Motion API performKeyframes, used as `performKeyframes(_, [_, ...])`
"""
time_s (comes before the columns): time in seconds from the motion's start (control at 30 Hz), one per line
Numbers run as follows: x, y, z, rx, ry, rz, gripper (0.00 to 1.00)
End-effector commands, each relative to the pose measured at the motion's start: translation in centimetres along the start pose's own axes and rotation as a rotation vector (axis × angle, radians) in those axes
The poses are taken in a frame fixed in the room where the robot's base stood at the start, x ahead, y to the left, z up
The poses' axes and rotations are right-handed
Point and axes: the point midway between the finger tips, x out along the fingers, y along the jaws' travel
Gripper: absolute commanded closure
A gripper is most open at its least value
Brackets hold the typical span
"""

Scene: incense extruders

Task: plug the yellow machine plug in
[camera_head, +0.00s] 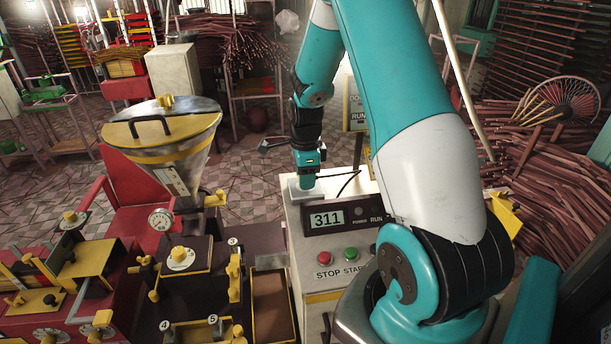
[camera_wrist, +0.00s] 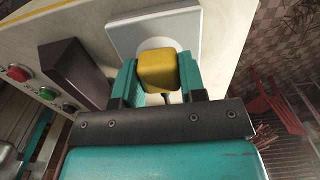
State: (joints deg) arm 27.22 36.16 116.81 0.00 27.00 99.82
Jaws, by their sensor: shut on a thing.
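The yellow plug (camera_wrist: 158,72) shows in the wrist view between the two teal fingers of my gripper (camera_wrist: 157,66), which is shut on it. A grey cord (camera_wrist: 167,98) runs from the plug's near end. Beyond the plug is a pale square socket plate (camera_wrist: 191,22) with a round white face (camera_wrist: 156,43). The plug covers the lower part of that face. I cannot tell whether it is seated in the socket or just in front of it. In the head view my gripper (camera_head: 307,184) is at the socket plate (camera_head: 293,194) on top of the cream control cabinet (camera_head: 297,240); the plug is hidden there.
The cabinet has a dark display box (camera_head: 350,213) reading 311, a red stop button (camera_head: 324,257) and a green start button (camera_head: 351,254). The extruder with its metal hopper (camera_head: 165,135) stands left. Incense bundles (camera_head: 535,165) pile up on the right.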

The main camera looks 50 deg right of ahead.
Motion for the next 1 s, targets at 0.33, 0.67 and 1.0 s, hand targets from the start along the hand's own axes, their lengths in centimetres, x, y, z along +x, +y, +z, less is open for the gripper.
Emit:
performKeyframes(0.33, [0.5, 0.0, 0.0, 0.000, 0.000, 0.000, 0.39])
performKeyframes(0.67, [0.3, 0.0, 0.0, 0.000, 0.000, 0.000, 0.32])
performKeyframes(1.0, [-5.0, -0.2, 0.0, 0.000, -0.002, -0.009, 0.32])
